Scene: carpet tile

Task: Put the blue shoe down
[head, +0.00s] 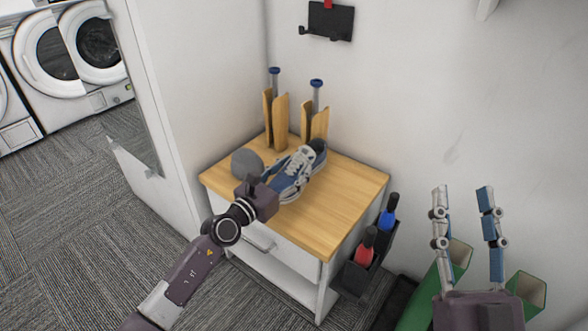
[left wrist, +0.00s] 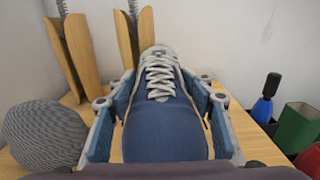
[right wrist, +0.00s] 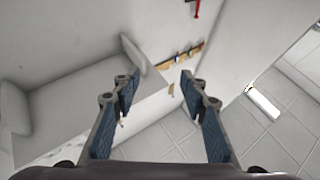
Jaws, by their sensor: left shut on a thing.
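The blue shoe (head: 291,174) with white laces is at the wooden top of a small cabinet (head: 345,192). In the left wrist view the shoe (left wrist: 165,120) lies between the two blue-padded fingers of my left gripper (left wrist: 162,105), which is shut on its sides. Whether the sole rests on the wood or hangs just above it, I cannot tell. In the head view my left gripper's fingers are largely hidden behind its own body. My right gripper (head: 466,225) is open and empty at the right, away from the cabinet; its fingers also show apart in the right wrist view (right wrist: 158,95).
A grey round object (head: 247,163) sits left of the shoe. Two wooden shoe trees (head: 275,120) (head: 314,125) stand behind it. A side rack holds a blue bottle (head: 388,218) and a red bottle (head: 365,248). The cabinet top's right part is clear. Green boxes (head: 455,262) stand at the right.

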